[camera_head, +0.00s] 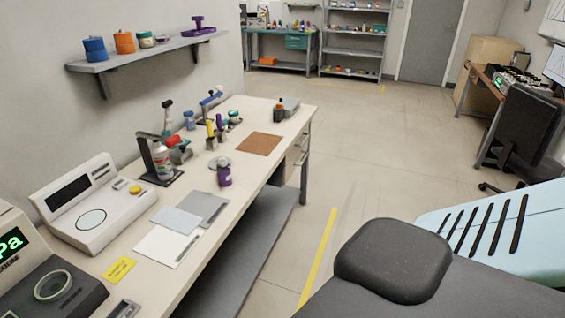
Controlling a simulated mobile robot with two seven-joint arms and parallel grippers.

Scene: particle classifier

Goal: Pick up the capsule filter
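I cannot tell for sure which item is the capsule filter. A small purple piece with a pale grey disc on top (224,175) stands upright on the white bench (150,264), near its front edge. Behind it, a cluster of small parts includes a white bottle with a coloured label (161,161) beside a dark stand, and a red and teal piece (178,150). Several small upright pieces with yellow and purple tops (211,135) stand close by. Neither of my grippers is in view.
A white instrument (95,203), flat grey and white plates (203,208) and a brown mat (258,144) lie on the bench. A wall shelf (130,62) holds coloured pieces. Open floor (375,165) with yellow lines lies right of the bench. An office chair (527,125) stands at right.

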